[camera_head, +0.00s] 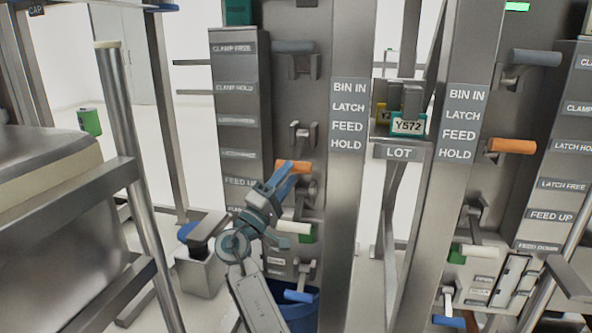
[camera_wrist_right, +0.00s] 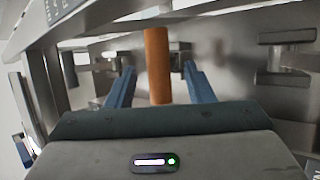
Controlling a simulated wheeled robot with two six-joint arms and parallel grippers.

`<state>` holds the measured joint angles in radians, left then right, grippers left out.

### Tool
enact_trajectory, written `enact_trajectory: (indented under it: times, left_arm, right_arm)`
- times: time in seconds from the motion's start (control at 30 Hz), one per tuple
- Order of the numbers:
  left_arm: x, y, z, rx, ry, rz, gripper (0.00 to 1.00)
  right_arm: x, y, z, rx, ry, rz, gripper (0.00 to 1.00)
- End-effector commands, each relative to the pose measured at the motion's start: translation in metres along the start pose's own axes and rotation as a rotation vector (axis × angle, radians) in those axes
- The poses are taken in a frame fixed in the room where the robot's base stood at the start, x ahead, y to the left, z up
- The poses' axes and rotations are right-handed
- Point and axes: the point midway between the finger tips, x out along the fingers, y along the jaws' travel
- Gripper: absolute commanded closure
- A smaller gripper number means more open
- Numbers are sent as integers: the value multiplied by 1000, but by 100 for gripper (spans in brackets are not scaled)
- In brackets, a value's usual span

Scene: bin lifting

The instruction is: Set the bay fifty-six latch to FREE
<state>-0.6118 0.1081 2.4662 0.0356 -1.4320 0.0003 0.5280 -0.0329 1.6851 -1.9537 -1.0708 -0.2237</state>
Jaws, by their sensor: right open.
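An orange-handled lever (camera_head: 296,166) sticks out from the left station, beside blurred labels between the CLAMP HOLD and FEED UP plates. My right gripper (camera_head: 287,178) is at this handle, with its blue fingers open. In the right wrist view the orange handle (camera_wrist_right: 157,65) stands between the two spread fingers (camera_wrist_right: 161,88), with gaps on both sides. A second orange lever (camera_head: 512,146) is on the right station, near the LATCH HOLD plate (camera_head: 575,147). A LATCH FREE plate (camera_head: 562,184) sits below it. No bay number fifty-six is readable. My left gripper is not in view.
Grey handles (camera_head: 292,47) are above the orange ones. White handles (camera_head: 293,228) and blue handles (camera_head: 300,296) are below. A post (camera_head: 346,200) with BIN IN, LATCH, FEED and HOLD plates stands right of my gripper. A bin tagged Y572 (camera_head: 408,126) sits between the stations.

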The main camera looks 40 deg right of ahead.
Motion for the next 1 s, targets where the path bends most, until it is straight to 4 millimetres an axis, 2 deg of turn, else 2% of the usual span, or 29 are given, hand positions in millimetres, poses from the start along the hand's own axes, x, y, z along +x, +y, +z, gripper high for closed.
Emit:
enact_trajectory:
  times: [0.03, 0.1, 0.3, 1.0]
  left_arm:
    - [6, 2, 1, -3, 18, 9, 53]
    - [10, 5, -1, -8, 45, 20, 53]
    - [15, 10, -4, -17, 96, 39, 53]
    - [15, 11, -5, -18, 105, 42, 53]
  right_arm:
    - [-14, -3, 0, 2, 1, -5, 52]
    - [-26, -3, 0, 2, 1, -4, 52]
    - [-48, -1, 0, 1, 0, 0, 52]
    - [-52, 0, 0, 1, -1, 1, 52]
